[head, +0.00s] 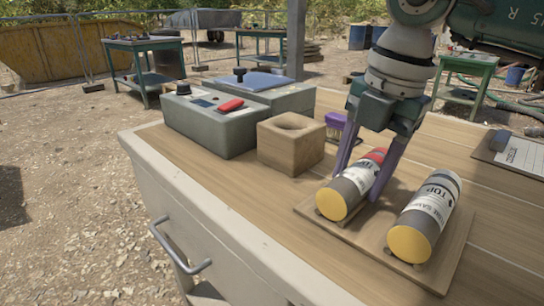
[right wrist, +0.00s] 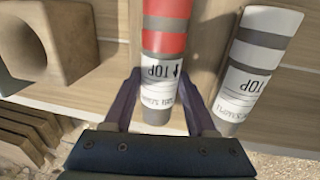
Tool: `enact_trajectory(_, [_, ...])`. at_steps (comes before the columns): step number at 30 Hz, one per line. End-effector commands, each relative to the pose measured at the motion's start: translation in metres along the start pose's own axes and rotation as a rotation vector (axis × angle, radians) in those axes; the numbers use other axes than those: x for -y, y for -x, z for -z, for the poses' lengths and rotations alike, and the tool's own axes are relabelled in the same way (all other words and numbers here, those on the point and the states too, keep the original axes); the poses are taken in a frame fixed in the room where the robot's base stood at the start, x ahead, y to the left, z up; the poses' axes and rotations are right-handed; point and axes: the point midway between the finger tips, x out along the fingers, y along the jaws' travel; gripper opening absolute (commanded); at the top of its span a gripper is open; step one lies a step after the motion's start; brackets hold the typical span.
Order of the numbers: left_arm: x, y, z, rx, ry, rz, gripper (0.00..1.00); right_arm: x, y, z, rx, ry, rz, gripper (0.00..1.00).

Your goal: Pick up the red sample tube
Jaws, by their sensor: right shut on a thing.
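The red sample tube (head: 343,196) lies on a wooden rack board (head: 455,262), with its yellow end cap toward the front. A red band and a white label marked TOP show on it. It also shows in the right wrist view (right wrist: 165,42). My right gripper (head: 358,183) reaches down from above, one purple finger on each side of the tube, shut on it. The tube appears to still rest on the board. A second tube (head: 430,208), with a white label and grey bands, lies beside it to the right. My left gripper is not in view.
A wooden block (head: 290,145) with a round hole stands left of the tubes. Behind it are a grey instrument box (head: 212,125) and a purple brush (head: 335,124). A clipboard (head: 512,152) lies at the right. The front left bench top is clear.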

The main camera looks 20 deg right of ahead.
Motion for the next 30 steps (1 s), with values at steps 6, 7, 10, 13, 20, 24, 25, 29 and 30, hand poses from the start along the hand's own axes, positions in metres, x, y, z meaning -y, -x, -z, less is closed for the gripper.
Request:
enact_trajectory(6, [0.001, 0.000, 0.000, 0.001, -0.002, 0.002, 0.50, 0.000, 0.000, 0.000, 0.000, 0.000, 0.000, 0.12])
enact_trajectory(7, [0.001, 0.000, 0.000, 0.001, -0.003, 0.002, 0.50, 0.000, 0.000, 0.000, 0.000, 0.000, 0.000, 0.09])
enact_trajectory(10, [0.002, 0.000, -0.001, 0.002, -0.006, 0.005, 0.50, 0.000, 0.000, 0.000, 0.000, 0.000, 0.000, 0.00])
enact_trajectory(13, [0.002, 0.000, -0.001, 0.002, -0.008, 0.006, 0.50, 0.000, 0.000, 0.000, 0.000, 0.000, 0.000, 0.00])
enact_trajectory(20, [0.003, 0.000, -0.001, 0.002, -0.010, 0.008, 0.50, -0.001, 0.001, 0.000, 0.000, -0.001, -0.003, 0.00])
enact_trajectory(24, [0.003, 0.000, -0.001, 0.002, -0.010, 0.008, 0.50, -0.001, 0.001, 0.000, 0.000, 0.000, -0.003, 0.00])
enact_trajectory(25, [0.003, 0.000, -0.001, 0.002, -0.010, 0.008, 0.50, -0.001, 0.002, 0.000, 0.000, 0.000, -0.003, 0.00])
enact_trajectory(29, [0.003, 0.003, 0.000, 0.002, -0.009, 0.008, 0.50, -0.004, 0.015, -0.001, 0.001, -0.001, -0.004, 0.00])
enact_trajectory(30, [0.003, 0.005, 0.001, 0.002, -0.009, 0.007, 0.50, -0.005, 0.023, -0.001, 0.001, -0.001, -0.006, 0.00])
